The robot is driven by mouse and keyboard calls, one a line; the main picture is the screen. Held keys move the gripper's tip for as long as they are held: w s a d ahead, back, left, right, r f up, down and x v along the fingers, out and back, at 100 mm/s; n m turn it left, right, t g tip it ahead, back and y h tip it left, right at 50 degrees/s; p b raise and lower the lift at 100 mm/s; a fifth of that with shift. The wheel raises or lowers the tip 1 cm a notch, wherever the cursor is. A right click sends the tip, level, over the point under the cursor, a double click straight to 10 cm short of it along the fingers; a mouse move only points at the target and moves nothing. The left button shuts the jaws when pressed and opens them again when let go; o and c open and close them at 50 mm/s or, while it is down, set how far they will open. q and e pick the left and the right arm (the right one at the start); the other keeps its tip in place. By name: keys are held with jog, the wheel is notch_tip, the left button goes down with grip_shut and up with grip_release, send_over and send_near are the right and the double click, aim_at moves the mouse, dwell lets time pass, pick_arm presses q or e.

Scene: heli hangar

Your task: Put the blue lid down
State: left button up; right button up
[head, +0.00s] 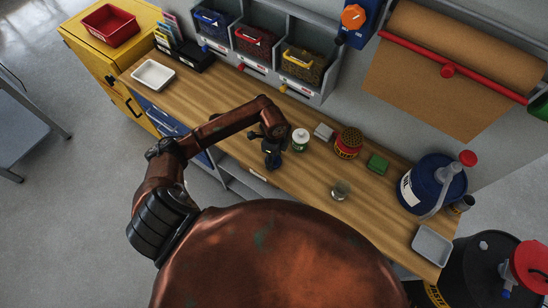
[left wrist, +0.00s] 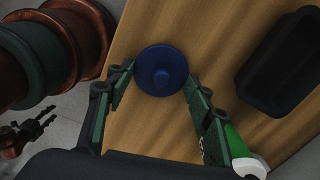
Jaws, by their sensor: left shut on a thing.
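My left gripper (head: 271,157) is over the wooden workbench, left of a white bottle with a green label (head: 300,140). In the left wrist view, the blue lid (left wrist: 163,70) is round with a knob in its middle. It lies between the fingertips of my left gripper (left wrist: 158,82), which are shut on it. Wood shows around the lid; whether it touches the bench I cannot tell. In the head view, the gripper mostly hides the lid. My right gripper (left wrist: 45,127) is small and dark at the left of the wrist view; its opening is unclear.
The wooden workbench (head: 225,125) has free room left of the gripper. A glass jar (head: 340,190), red-yellow can (head: 348,143), green block (head: 377,163) and blue drum (head: 432,183) stand to the right. A dark tray (left wrist: 245,85) shows in the wrist view.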

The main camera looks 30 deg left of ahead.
aim_at(274, 159)
pick_arm(q)
jog(key=o, duration=0.7)
jog(key=shift+o, duration=0.2)
notch_tip(274, 159, up, 12)
jog(key=shift+b, duration=0.45)
